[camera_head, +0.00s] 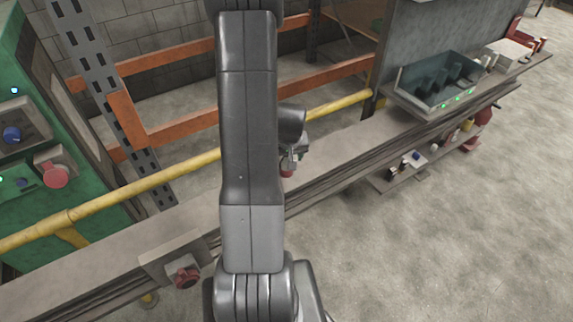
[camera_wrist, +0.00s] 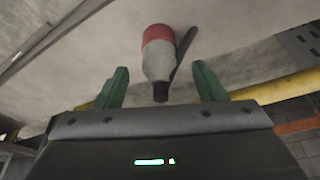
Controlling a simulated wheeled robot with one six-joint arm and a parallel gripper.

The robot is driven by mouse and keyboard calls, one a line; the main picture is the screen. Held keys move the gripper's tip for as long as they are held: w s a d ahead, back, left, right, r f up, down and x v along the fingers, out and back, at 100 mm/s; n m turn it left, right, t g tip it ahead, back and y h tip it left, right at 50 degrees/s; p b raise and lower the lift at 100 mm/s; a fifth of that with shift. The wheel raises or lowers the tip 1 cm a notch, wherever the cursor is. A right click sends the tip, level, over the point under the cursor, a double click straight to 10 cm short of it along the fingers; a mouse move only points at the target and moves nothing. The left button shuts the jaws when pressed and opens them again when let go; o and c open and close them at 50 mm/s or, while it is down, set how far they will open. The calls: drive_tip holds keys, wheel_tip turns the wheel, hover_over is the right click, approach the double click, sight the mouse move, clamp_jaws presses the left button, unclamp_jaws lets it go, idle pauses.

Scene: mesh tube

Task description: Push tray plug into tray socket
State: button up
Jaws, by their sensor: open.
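My gripper (camera_wrist: 160,68) is open, its two green fingers apart with nothing clasped. A red and white rounded piece with a dark tip (camera_wrist: 158,55) shows between and beyond the fingertips in the wrist view, against the pale bench surface. It may be the plug; I cannot tell for sure. It looks apart from both fingers. In the head view my gripper (camera_head: 293,155) is partly hidden behind my arm, low over the bench, with a small reddish spot under it. A grey tray (camera_head: 398,82) with dark cups and green lights sits on the bench at the upper right. I cannot make out the socket.
The long grey bench (camera_head: 340,150) runs from lower left to upper right. A yellow rail (camera_head: 150,183) and orange rack beams (camera_head: 180,125) stand behind it. A green cabinet (camera_head: 75,215) with knobs is at the left. The floor at the right is open.

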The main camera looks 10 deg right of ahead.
drive_tip(key=shift+x, duration=1.65)
drive_tip(key=shift+r, duration=0.1)
drive_tip(key=c, duration=1)
drive_tip(key=shift+r, duration=5.05)
